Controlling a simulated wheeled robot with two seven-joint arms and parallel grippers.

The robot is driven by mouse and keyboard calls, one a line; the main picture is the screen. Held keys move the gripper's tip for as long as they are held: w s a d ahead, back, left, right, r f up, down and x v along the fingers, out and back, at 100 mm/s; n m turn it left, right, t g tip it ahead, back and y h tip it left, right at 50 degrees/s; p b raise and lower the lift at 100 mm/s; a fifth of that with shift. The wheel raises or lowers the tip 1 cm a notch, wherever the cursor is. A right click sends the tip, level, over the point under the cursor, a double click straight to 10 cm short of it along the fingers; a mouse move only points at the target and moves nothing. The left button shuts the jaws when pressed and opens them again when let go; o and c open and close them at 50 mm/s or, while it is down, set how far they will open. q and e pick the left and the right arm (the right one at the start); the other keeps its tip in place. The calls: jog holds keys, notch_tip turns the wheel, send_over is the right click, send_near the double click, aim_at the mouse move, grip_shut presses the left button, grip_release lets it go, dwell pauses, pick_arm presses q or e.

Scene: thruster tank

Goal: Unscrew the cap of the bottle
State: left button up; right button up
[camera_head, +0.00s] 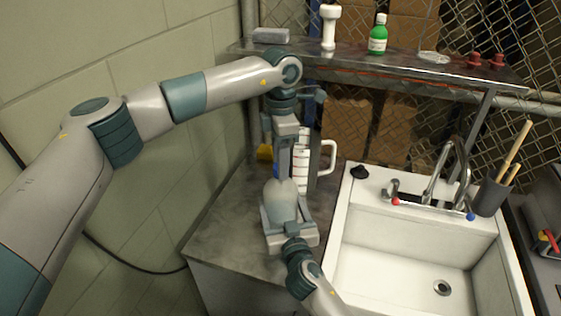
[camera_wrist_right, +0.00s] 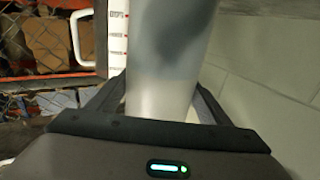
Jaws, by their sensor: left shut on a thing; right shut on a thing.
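A pale, translucent bottle (camera_head: 282,202) stands upright above the left part of the metal counter. My right gripper (camera_head: 288,215) is shut around its lower body from the near side. In the right wrist view the bottle (camera_wrist_right: 165,70) runs up between the two fingers of this gripper (camera_wrist_right: 160,95). My left gripper (camera_head: 283,172) comes down from above, its fingers pointing down at the bottle's top and shut there. The cap is hidden behind these fingers, so its shape and how it sits cannot be seen.
A clear measuring jug (camera_head: 312,165) with a white handle stands close behind the bottle. A white sink (camera_head: 350,240) with a tap (camera_head: 450,165) lies to the right. A shelf (camera_head: 390,62) above carries a green bottle (camera_head: 378,36). The counter's left part (camera_head: 225,225) is bare.

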pick_arm(q)
jog(key=n, duration=1)
jog(key=shift+r, duration=0.1)
jog(key=n, duration=0.8)
jog(key=shift+w, duration=0.1)
jog(key=n, duration=1.1)
jog(key=shift+n, duration=0.3)
jog(key=shift+r, duration=0.2)
jog(key=shift+r, duration=0.7)
